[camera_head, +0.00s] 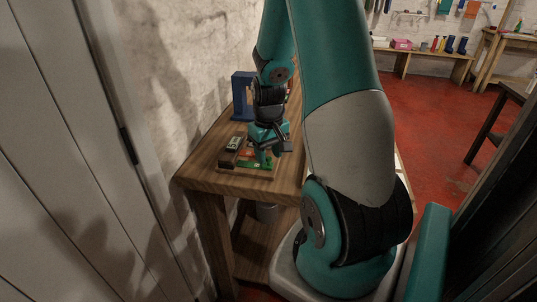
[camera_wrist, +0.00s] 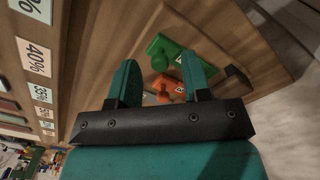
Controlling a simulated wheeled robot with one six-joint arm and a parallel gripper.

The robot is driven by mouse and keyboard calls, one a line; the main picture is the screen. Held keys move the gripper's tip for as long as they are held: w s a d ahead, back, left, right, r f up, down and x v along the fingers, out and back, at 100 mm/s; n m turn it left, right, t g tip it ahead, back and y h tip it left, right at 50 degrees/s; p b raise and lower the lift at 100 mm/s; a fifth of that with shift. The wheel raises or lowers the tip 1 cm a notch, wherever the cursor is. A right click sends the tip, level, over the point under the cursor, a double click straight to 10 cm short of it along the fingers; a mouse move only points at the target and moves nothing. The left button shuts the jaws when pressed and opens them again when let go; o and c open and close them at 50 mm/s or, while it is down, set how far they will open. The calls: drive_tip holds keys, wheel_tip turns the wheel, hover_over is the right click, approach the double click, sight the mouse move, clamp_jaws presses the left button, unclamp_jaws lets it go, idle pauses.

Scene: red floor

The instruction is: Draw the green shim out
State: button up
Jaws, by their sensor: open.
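The green shim (camera_wrist: 172,48), a flat piece with a round knob, lies in the wrist view just beyond my fingertips, toward the top. An orange piece (camera_wrist: 168,84) with a similar knob lies next to it, showing between my fingers. My gripper (camera_wrist: 159,62) is open, with its two teal fingers spread and nothing held. In the head view my gripper (camera_head: 266,154) points down over a small wooden board (camera_head: 262,174) on the table, close to the green parts. Whether my fingers touch any piece cannot be told.
The wooden table (camera_head: 205,170) stands against a white brick wall. A blue upright object (camera_head: 243,97) stands behind my gripper. Percentage labels (camera_wrist: 34,57) line the left of the wrist view. Open red floor (camera_head: 430,110) lies to the right.

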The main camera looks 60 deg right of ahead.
drive_tip(key=shift+f, duration=0.3)
clamp_jaws()
drive_tip(key=shift+s+d+r, duration=0.1)
drive_tip(key=shift+s, duration=0.2)
drive_tip(key=shift+s+d, duration=0.2)
drive_tip(key=shift+s, duration=0.05)
unclamp_jaws()
wheel_tip(320, 180, up, 17)
drive_tip(key=shift+r+p, duration=0.15)
drive_tip(key=shift+p, duration=0.2)
